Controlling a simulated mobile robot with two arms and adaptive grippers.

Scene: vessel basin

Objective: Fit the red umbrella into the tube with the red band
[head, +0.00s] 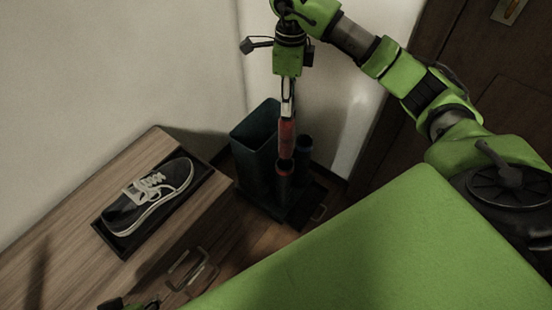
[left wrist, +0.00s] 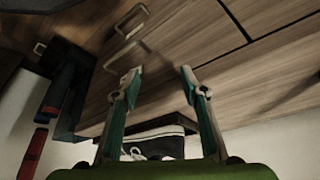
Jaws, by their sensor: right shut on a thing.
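The red umbrella (head: 287,139) hangs upright below my right gripper (head: 287,98), which is shut on its upper end. The dark tube with the red band (head: 284,181) stands directly below it, beside a large dark bin. The umbrella's lower end meets the tube's mouth in the head view; I cannot tell whether it is inside. In the left wrist view the umbrella (left wrist: 31,155) and the tube (left wrist: 58,90) show at the left edge, roughly in line. My left gripper (left wrist: 162,85) is open and empty, with its fingers apart, near the wooden cabinet.
The tall dark bin (head: 252,138) and another dark tube (head: 304,148) stand close to the banded tube. A shoe (head: 150,196) lies in a black tray on the wooden cabinet (head: 75,220). White walls are close behind, and a dark door (head: 500,85) is at the right.

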